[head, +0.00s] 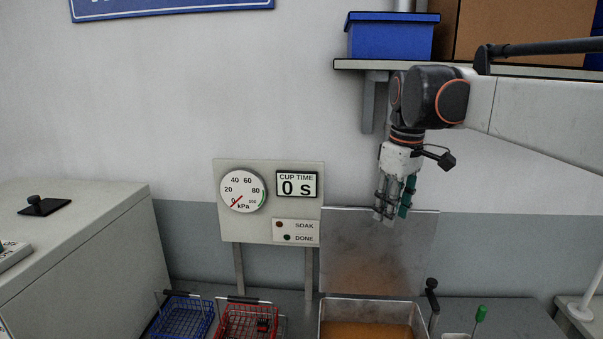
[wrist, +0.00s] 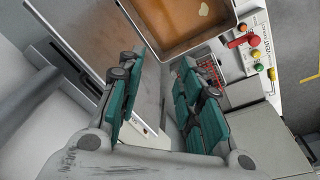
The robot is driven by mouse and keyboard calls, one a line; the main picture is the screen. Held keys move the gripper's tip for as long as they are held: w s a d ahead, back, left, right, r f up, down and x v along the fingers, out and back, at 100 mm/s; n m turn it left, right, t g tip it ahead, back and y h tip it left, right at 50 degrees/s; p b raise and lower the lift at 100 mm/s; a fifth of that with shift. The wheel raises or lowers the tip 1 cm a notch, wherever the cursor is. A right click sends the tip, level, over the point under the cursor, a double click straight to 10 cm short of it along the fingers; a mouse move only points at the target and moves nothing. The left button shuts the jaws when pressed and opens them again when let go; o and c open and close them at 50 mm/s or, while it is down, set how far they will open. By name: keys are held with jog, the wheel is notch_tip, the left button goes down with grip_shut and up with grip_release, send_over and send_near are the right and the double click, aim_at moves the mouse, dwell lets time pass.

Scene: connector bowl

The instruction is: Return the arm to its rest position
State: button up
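My gripper (head: 394,207) hangs pointing down in the head view, in front of the wall, below the shelf and above the open tank. The wrist view shows my gripper (wrist: 160,62) open, with its two teal-padded fingers apart and nothing between them. My arm reaches in from the right at about shelf height. In the head view the fingers overlap the upright metal panel behind the tank; I cannot tell the distance between them.
A tank (head: 370,301) holds orange-brown liquid. A red basket (head: 249,299) and a blue basket (head: 183,296) stand left of it. A shelf (head: 350,64) carries a blue bin (head: 390,40) near my arm. The gauge panel (head: 268,165) reads 0 s.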

jog(key=s+f+m+t+b, duration=0.5)
jog(key=s+f+b, duration=0.5)
jog(key=s+f, duration=1.4)
notch_tip(320, 180, down, 2)
jog(key=m, duration=0.2)
jog(key=shift+s+d+f+m+t, duration=0.2)
jog(key=shift+d+f+m+t, duration=0.05)
jog(key=shift+d+m+t, duration=0.15)
dwell(0.4)
